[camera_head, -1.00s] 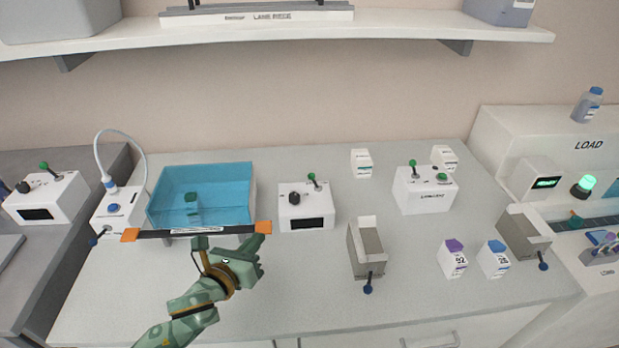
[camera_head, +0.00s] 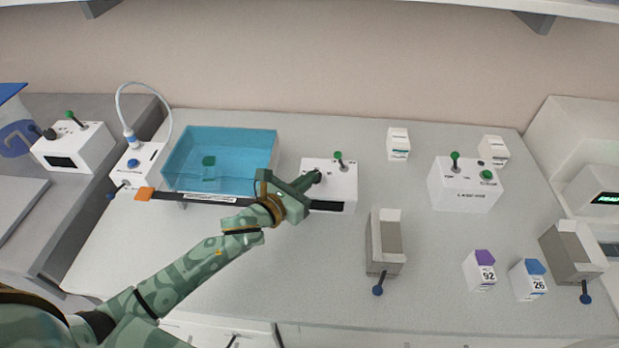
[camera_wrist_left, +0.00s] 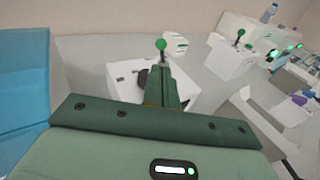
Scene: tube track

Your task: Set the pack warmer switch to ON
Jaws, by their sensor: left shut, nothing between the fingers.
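A white box (camera_head: 343,178) with a dark display and a green-knobbed switch (camera_head: 338,156) stands right of the blue tank. I cannot read its label, so I cannot confirm it is the pack warmer. My right gripper is not in view.
The blue tank (camera_head: 222,150) stands left of the box. A similar box (camera_head: 75,148) is at far left. A two-knob box (camera_head: 465,185), grey holders (camera_head: 385,235) and small labelled packs (camera_head: 480,271) stand to the right. Bare counter lies in front.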

